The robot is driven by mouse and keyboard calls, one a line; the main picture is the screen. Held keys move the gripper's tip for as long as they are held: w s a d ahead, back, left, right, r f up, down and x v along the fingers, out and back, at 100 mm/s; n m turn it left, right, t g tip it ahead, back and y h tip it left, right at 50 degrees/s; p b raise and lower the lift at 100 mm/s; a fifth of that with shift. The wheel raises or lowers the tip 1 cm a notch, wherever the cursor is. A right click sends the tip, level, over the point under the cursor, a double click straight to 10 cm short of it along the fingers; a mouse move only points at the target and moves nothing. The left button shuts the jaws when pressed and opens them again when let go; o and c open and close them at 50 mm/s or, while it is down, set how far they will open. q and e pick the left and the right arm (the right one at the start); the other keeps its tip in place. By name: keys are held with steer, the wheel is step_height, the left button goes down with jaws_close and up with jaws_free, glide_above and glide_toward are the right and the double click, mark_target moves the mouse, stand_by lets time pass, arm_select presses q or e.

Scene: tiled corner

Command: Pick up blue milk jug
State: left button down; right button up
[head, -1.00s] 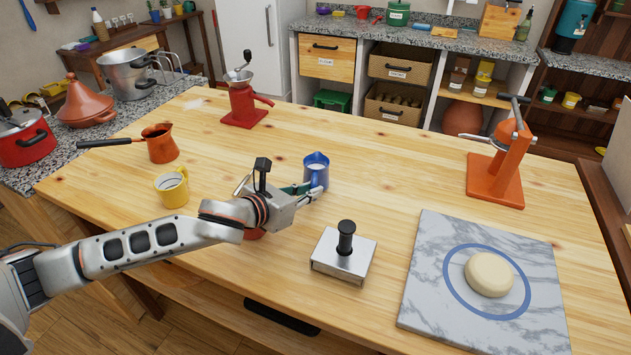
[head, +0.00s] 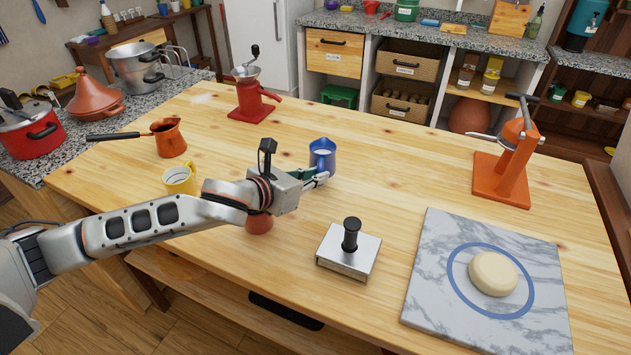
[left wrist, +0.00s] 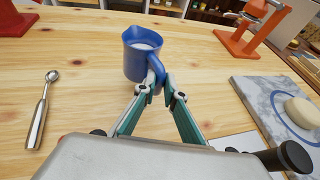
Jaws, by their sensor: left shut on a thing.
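The blue milk jug (head: 322,158) is over the middle of the wooden table, upright, with white milk inside. It also shows in the left wrist view (left wrist: 140,62), with its handle towards my gripper. My left gripper (head: 318,178) reaches in from the left and is shut on the jug's handle. In the left wrist view the green-sided fingers (left wrist: 162,90) meet at the handle. The jug appears raised a little off the table, though its base is hard to see. My right gripper is out of view.
A metal tamper block (head: 348,252) is in front. A marble slab (head: 430,280) and orange press (head: 503,178) are right. A spoon (left wrist: 41,110) lies left of the jug.

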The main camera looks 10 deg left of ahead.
arm_select(q)
step_height(320, 180, up, 17)
steer(key=p, duration=0.2)
steer(key=shift+f, duration=0.15)
stand_by(0.8)
stand_by(0.7)
